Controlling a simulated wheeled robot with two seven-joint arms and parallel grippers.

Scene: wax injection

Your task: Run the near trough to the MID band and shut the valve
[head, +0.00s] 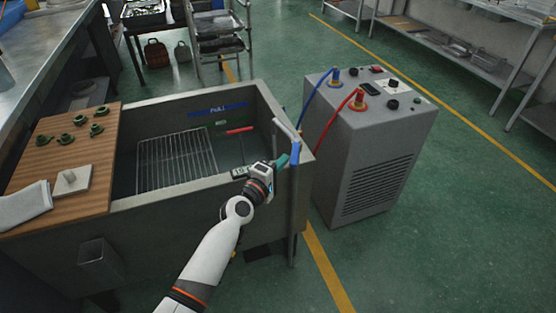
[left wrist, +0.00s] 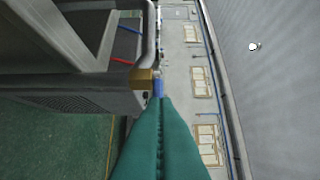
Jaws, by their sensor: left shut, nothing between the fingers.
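The grey trough (head: 202,197) stands in the middle of the head view, with a wire rack (head: 177,160) inside. On its far inner wall are a blue band with lettering (head: 217,108), a small green mark (head: 220,123) and a red strip (head: 240,131). I cannot make out the liquid level. A grey pipe (head: 285,130) rises at the right corner, beside a blue valve handle (head: 295,153). My left gripper (head: 282,161) is shut and empty, its teal fingers close beside the handle. In the left wrist view, the fingertips (left wrist: 158,101) reach the blue handle (left wrist: 158,88) by a brass fitting (left wrist: 143,79); contact is unclear.
A grey machine (head: 370,140) with blue and red hoses stands right of the trough. A wooden board (head: 60,170) across the trough's left end carries several green pieces, a pale block (head: 72,181) and a cloth (head: 24,205). Open floor lies at the lower right.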

